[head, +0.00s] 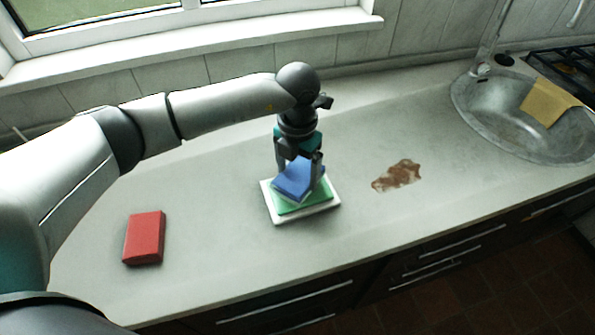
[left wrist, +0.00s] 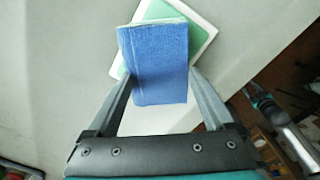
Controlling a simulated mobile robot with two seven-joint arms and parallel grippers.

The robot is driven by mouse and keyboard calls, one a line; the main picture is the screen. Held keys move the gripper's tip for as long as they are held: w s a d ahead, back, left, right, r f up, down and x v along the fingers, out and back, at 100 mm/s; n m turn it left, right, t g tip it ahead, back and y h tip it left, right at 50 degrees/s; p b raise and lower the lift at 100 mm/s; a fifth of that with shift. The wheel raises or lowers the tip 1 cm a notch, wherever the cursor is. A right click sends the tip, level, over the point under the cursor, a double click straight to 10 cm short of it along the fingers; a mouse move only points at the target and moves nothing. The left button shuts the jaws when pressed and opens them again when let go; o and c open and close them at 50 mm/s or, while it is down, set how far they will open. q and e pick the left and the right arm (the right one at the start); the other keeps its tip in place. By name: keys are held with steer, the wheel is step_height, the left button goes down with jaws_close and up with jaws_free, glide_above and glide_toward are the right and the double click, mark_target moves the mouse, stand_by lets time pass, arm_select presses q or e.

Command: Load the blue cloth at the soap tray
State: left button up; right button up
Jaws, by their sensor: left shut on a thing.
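The blue cloth (head: 297,180) is a folded block, tilted, over the soap tray. My left gripper (head: 299,165) is shut on it from above; in the left wrist view the cloth (left wrist: 158,62) sits between the two fingers (left wrist: 160,98). The soap tray (head: 277,217) is a white, low tray with a green surface inside. In the left wrist view the tray (left wrist: 203,22) shows behind the cloth, partly hidden by it. I cannot tell whether the cloth touches the tray.
A red block (head: 144,238) lies on the counter at the left. A brown stain (head: 397,176) marks the counter right of the tray. A metal sink (head: 500,122) with a yellow cloth (head: 547,101) on its rim is at the far right. The counter around the tray is clear.

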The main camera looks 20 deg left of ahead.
mark_target(298, 176)
arm_select(q)
steer(key=shift+r+p, duration=1.55)
steer(key=shift+r, duration=0.85)
